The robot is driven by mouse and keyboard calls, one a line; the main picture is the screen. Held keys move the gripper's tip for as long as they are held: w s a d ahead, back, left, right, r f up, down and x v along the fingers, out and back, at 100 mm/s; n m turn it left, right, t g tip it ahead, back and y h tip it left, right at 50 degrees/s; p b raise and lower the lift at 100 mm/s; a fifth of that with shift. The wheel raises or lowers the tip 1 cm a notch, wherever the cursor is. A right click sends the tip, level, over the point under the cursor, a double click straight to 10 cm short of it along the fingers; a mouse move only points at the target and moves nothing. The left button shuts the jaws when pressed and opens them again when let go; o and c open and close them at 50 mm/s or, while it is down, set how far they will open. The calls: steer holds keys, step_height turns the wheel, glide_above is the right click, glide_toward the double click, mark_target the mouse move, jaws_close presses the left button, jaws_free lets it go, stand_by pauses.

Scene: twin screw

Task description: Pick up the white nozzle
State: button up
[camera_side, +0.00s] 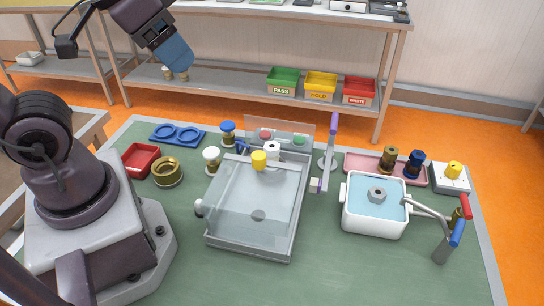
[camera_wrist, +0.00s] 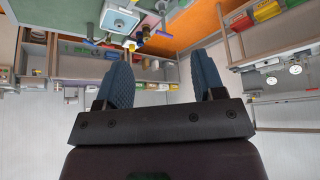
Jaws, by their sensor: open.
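A white-topped piece with a brass-coloured lower part (camera_side: 211,157), which looks like the white nozzle, stands upright on the green bench just left of the clear-lidded grey box. Another white round part (camera_side: 272,148) with a dark centre shows at the back of that box, behind a yellow knob (camera_side: 259,160); I cannot tell which of the two is the nozzle. My gripper (camera_side: 176,68) is high above and behind the bench, far from both. In the wrist view its blue fingers (camera_wrist: 161,60) are spread with nothing between them.
The grey box (camera_side: 250,250) fills the bench middle. Around it are a blue-topped piece (camera_side: 228,128), brass ring (camera_side: 167,171), red tray (camera_side: 140,158), blue double-ring holder (camera_side: 178,133), upright purple-topped post (camera_side: 333,124) and white basin (camera_side: 374,228). The front bench is clear.

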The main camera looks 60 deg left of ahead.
steer(key=m+g, duration=0.6)
steer(key=m, duration=0.9)
glide_above(272, 146)
step_height(272, 146, down, 16)
steer(key=f, duration=0.1)
step_height(272, 146, down, 12)
steer(key=shift+r, duration=0.1)
steer(key=c, duration=1)
